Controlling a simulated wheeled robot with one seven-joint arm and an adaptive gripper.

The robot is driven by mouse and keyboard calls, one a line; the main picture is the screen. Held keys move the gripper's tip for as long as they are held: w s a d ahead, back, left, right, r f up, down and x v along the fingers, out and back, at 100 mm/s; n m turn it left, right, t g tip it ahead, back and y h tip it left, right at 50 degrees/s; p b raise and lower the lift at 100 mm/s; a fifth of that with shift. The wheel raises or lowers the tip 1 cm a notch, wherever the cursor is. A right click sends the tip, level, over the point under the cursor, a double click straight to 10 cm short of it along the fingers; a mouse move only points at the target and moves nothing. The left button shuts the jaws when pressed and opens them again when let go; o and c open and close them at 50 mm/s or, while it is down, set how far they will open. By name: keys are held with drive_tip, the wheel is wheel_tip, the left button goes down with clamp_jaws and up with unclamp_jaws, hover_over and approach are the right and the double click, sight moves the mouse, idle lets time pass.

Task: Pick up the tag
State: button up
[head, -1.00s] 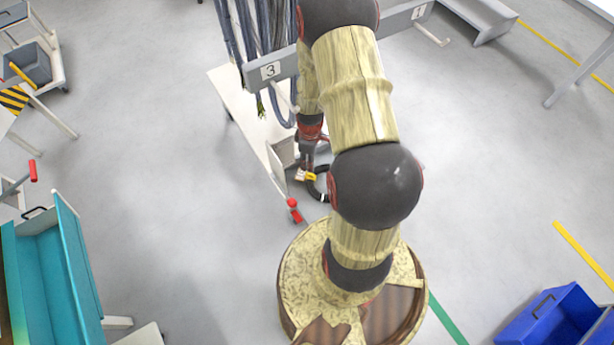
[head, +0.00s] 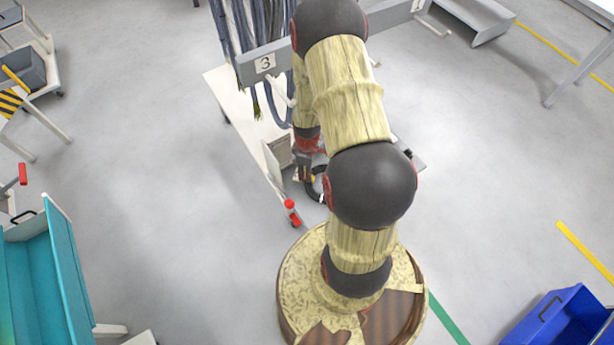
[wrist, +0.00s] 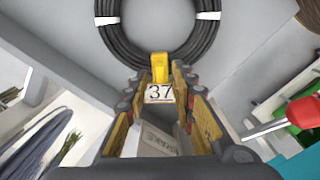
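The tag (wrist: 159,93) is a small white plate reading 37, with a yellow block (wrist: 160,66) at its far end, in the middle of the wrist view. My gripper (wrist: 162,86) has its yellow-and-black fingers on either side of the tag. The fingers stand apart and look open; a small gap seems to remain beside the tag. A black cable coil (wrist: 160,30) with white bands lies just beyond. In the head view my gripper (head: 304,172) is low at the cart's near end, and the arm hides most of the tag.
A white cart (head: 232,92) with hanging cables and a rail marked 3 (head: 265,63) stands around my gripper. A red-handled part (head: 291,207) is close by; a red handle also shows at right in the wrist view. Blue bin (head: 560,320) at lower right.

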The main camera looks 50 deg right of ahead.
clamp_jaws()
idle(0.3)
drive_tip(key=shift+r+p, duration=0.3)
drive_tip(key=shift+r, duration=0.15)
drive_tip(key=r+p, duration=0.2)
drive_tip(key=r, duration=0.1)
drive_tip(key=shift+s, duration=0.2)
drive_tip(key=s+a+r+p, duration=0.2)
drive_tip(key=s+r+p, duration=0.6)
drive_tip(key=s, duration=0.5)
drive_tip(key=shift+s+r, duration=0.25)
drive_tip(key=shift+r, duration=0.3)
